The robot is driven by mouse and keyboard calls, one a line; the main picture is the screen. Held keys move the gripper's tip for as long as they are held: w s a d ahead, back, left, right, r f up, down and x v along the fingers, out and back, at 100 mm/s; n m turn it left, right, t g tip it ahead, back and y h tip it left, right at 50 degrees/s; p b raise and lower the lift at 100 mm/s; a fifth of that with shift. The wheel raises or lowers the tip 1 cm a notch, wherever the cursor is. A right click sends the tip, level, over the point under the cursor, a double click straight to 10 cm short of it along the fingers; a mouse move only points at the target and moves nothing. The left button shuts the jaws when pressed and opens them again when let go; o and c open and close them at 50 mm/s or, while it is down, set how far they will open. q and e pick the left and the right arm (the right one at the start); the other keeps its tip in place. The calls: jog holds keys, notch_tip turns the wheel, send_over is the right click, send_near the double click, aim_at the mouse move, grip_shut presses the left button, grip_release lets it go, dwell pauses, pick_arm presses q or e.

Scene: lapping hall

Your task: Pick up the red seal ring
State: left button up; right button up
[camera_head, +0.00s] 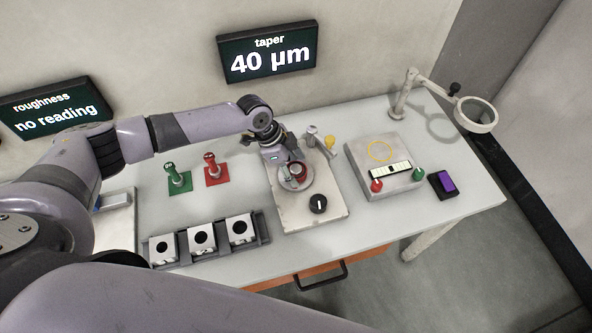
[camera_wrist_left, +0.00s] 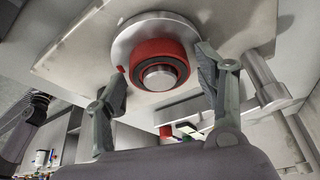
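The red seal ring (camera_wrist_left: 138,54) sits around a short metal pin (camera_wrist_left: 159,77) on a round metal disc (camera_wrist_left: 122,45) in the left wrist view. In the head view the ring (camera_head: 301,168) shows partly, just beside my left gripper (camera_head: 290,168). In the left wrist view my left gripper (camera_wrist_left: 161,70) is open, with one finger on each side of the ring. Small gaps seem to show between the fingertips and the ring. The gripper holds nothing. My right gripper is not in view.
The disc is on a pale plate (camera_head: 292,217) with a black knob (camera_head: 318,204). A rack of blocks (camera_head: 264,238) lies in front. A grey block (camera_head: 362,181) and a magnifier lamp (camera_head: 476,114) are right.

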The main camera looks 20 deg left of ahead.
pick_arm(q)
jog(key=c, duration=0.9)
jog(key=shift+r, duration=0.2)
